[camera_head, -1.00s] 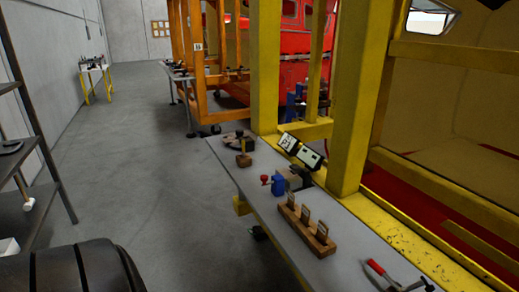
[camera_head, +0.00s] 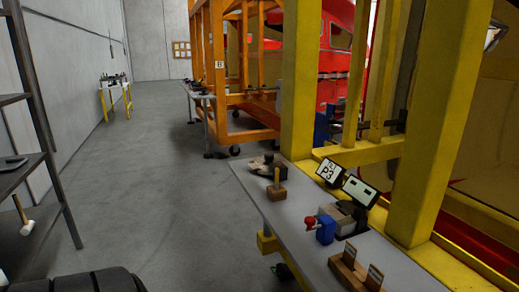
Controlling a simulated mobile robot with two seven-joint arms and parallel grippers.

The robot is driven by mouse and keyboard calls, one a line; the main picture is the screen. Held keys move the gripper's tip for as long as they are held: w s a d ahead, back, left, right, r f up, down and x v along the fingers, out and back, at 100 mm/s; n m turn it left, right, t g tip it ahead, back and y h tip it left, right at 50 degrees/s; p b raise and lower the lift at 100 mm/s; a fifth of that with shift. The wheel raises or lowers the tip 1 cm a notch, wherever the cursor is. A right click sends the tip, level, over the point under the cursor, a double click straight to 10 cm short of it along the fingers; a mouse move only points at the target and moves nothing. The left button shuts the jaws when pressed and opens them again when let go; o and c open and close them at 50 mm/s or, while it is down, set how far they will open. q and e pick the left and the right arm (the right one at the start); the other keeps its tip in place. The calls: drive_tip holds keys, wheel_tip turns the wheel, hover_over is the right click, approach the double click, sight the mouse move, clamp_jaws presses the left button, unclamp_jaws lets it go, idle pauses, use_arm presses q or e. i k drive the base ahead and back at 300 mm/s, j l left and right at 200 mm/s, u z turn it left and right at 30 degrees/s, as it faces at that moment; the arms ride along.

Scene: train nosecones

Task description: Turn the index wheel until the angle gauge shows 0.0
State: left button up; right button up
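I cannot make out an index wheel for certain. A small blue device with a red knob (camera_head: 318,224) stands on the grey workbench (camera_head: 283,210) at the right. Behind it is a tilted black panel with pale squares (camera_head: 360,191); I cannot tell whether it is the angle gauge, and no reading is legible. Neither of my grippers is in view.
A wooden holder (camera_head: 352,272) and a wooden block (camera_head: 277,191) are on the bench. Yellow posts (camera_head: 436,140) rise behind it. An orange frame (camera_head: 210,80) stands farther back. A dark shelf rack (camera_head: 52,130) with a mallet is at left. The grey floor between is clear.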

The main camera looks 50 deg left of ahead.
sight(257, 163)
drive_tip(key=i+j, duration=0.1)
drive_tip(key=j, duration=0.3)
drive_tip(key=i+j, duration=0.1)
drive_tip(key=j, duration=0.3)
drive_tip(key=i+j, duration=0.1)
drive_tip(key=j, duration=0.3)
drive_tip(key=i+j, duration=0.15)
drive_tip(key=j, duration=0.3)
drive_tip(key=i+j, duration=0.1)
drive_tip(key=j, duration=0.3)
drive_tip(key=k+u, duration=0.05)
